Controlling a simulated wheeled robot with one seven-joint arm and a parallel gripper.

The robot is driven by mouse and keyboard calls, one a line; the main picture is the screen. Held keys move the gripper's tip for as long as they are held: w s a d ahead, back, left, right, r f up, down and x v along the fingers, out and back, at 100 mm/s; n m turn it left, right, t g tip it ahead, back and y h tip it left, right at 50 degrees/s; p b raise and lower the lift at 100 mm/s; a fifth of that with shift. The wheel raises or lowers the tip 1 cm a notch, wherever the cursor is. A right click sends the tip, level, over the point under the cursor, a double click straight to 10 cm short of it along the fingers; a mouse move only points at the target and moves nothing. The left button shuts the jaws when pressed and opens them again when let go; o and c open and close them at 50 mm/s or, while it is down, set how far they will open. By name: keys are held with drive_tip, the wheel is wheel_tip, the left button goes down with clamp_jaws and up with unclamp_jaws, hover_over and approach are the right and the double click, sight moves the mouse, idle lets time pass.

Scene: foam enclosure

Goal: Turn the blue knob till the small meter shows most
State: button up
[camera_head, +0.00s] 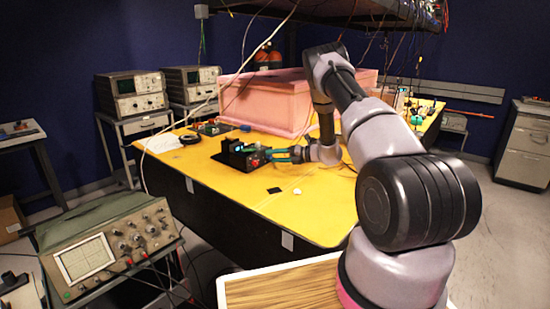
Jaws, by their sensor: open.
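A small black device (236,161) with a tiny lit blue-green display (239,147) sits on the yellow table. The display is too small to read. Small coloured parts, one of them red, sit at the device's right end. I cannot make out the blue knob there; it may be hidden by my fingers or too small to tell. My gripper (271,154) has teal fingers and reaches in from the right, low over the table, at the device's right end. The gripper is open. I cannot tell whether its fingers touch the device or are around a knob.
A pink foam enclosure (262,104) stands behind the device on the yellow table (310,205). A black square (274,190) and a small white piece (297,192) lie in front. A circuit board (212,128) lies at the back left. Cables hang overhead. An oscilloscope (105,245) stands front left.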

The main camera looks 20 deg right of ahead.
clamp_jaws()
drive_tip(key=n+h, duration=0.2)
drive_tip(key=n, duration=0.1)
drive_tip(key=shift+s+a+r, duration=0.1)
drive_tip(key=shift+s+r, duration=0.05)
drive_tip(key=n+t+h, duration=0.1)
drive_tip(key=n+h, duration=0.1)
drive_tip(key=n, duration=0.1)
drive_tip(key=shift+s+a, duration=0.1)
drive_tip(key=shift+a, duration=0.1)
drive_tip(key=n+h, duration=0.1)
drive_tip(key=n+t, duration=0.1)
drive_tip(key=n, duration=0.1)
drive_tip(key=shift+s+a+n+t+h, duration=0.15)
drive_tip(key=shift+n+t+h, duration=0.15)
drive_tip(key=shift+h, duration=0.1)
drive_tip(key=shift+s+n+t+h, duration=0.1)
drive_tip(key=shift+n+t+h, duration=0.6)
drive_tip(key=shift+n, duration=0.7)
drive_tip(key=shift+a, duration=0.1)
